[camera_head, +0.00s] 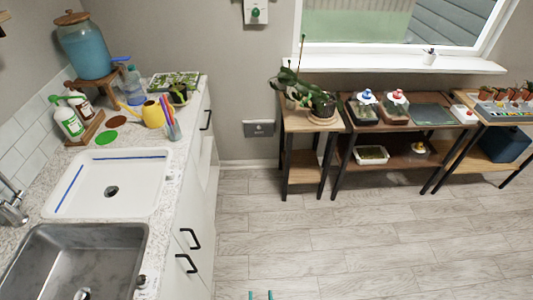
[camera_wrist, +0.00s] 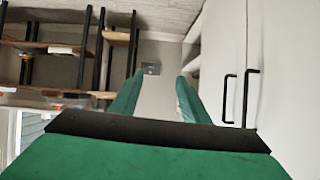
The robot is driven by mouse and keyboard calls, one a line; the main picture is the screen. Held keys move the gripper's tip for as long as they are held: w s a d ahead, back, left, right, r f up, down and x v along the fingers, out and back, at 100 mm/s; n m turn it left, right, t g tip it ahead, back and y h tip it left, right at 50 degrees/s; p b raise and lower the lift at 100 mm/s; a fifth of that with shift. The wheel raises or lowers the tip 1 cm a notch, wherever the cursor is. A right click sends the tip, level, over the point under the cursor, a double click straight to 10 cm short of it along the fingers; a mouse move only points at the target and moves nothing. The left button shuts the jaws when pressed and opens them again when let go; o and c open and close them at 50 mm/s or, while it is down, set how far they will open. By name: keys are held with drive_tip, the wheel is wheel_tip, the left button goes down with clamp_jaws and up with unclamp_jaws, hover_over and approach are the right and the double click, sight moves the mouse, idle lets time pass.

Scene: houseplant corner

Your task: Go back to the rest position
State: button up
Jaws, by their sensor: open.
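My gripper (camera_head: 260,295) shows as two green fingertips at the bottom edge of the head view, low over the floor. In the wrist view my gripper (camera_wrist: 155,95) has its two green fingers spread apart with nothing between them. It is open and empty. The wrist view is turned upside down. The rest of my arm is out of the head view.
At left is a counter with a white sink (camera_head: 85,205) and a steel sink (camera_head: 75,265). Cabinet handles (camera_head: 188,238) stick out. Wooden shelves with a plant (camera_head: 300,92) stand under the window. The wood floor (camera_head: 330,240) between is clear.

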drive_tip(key=s+d+r+t, duration=0.1)
drive_tip(key=s+r, duration=0.6)
drive_tip(key=r, duration=0.3)
drive_tip(key=s+d+r+t+h, duration=0.1)
drive_tip(key=s+r+t, duration=0.1)
drive_tip(key=s+r, duration=0.6)
drive_tip(key=shift+s+r, duration=0.3)
drive_tip(key=shift+r, duration=0.65)
drive_tip(key=shift+c, duration=1.4)
drive_tip(key=shift+a, duration=0.1)
